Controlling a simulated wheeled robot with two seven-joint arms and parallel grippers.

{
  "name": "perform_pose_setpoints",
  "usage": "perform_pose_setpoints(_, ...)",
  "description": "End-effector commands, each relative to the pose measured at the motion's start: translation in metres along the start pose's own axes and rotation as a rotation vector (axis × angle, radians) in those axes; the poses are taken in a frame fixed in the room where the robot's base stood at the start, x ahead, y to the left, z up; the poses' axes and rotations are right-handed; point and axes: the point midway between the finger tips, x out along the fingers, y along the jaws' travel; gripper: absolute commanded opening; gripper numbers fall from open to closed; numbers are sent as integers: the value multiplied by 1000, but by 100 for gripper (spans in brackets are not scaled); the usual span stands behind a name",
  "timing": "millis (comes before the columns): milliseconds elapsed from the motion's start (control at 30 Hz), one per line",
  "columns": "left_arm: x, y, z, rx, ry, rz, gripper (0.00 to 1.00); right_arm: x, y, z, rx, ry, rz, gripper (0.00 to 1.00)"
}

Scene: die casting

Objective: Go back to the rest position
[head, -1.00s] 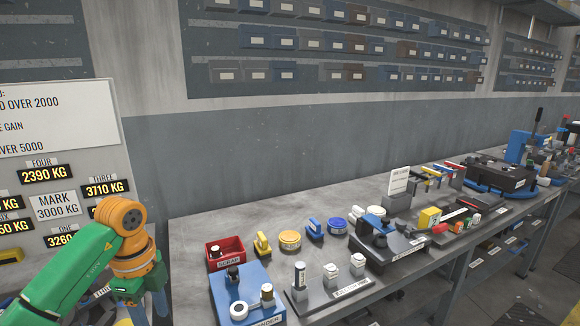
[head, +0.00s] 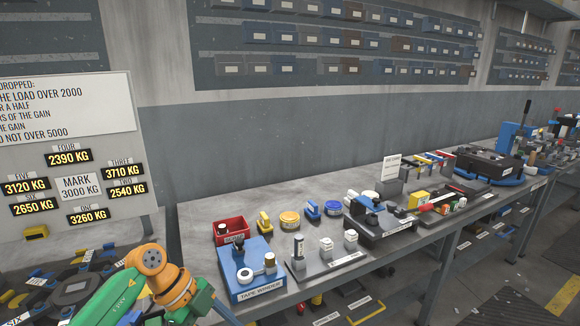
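My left arm, green with orange joints, comes in at the bottom left of the head view. Its elbow and wrist links are low in the picture, and its gripper fingers cannot be made out. My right arm and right gripper do not show. No object is seen held.
A long grey workbench (head: 193,214) runs to the right. On it stand a red scrap box (head: 231,230), a blue tape winder (head: 252,273) and a black fixture (head: 380,219). A weight board (head: 78,165) hangs at left.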

Motion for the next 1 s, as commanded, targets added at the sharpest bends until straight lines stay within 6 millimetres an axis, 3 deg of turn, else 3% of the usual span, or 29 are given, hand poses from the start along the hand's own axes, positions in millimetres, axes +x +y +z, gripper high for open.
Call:
perform_pose_setpoints(133, 58, -20, -37, 15, 368, -231, 51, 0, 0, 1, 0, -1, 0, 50)
perform_pose_setpoints(200, 82, -36, -39, -87, 535, -468, 51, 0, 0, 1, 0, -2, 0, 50)
perform_pose_setpoints(267, 105, -41, -9, -284, 580, -710, 51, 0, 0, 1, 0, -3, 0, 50)
perform_pose_setpoints(300, 120, -35, 21, -426, 544, -833, 51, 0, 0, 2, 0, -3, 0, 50)
perform_pose_setpoints(367, 143, -14, 61, -603, 452, -936, 51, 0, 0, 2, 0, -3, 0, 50)
perform_pose_setpoints(467, 182, 41, 116, -855, 271, -996, 51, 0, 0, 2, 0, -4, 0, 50)
perform_pose_setpoints(500, 197, 68, 133, -943, 195, -994, 51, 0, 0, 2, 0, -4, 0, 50)
perform_pose_setpoints(633, 243, 167, 168, -1201, -48, -916, 51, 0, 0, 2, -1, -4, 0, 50)
perform_pose_setpoints(800, 288, 306, 170, -1465, -324, -703, 51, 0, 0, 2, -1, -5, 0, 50)
perform_pose_setpoints(900, 303, 370, 157, -1568, -434, -571, 51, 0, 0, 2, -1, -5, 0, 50)
perform_pose_setpoints(1000, 310, 411, 144, -1630, -498, -478, 51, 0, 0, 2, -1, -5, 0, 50)
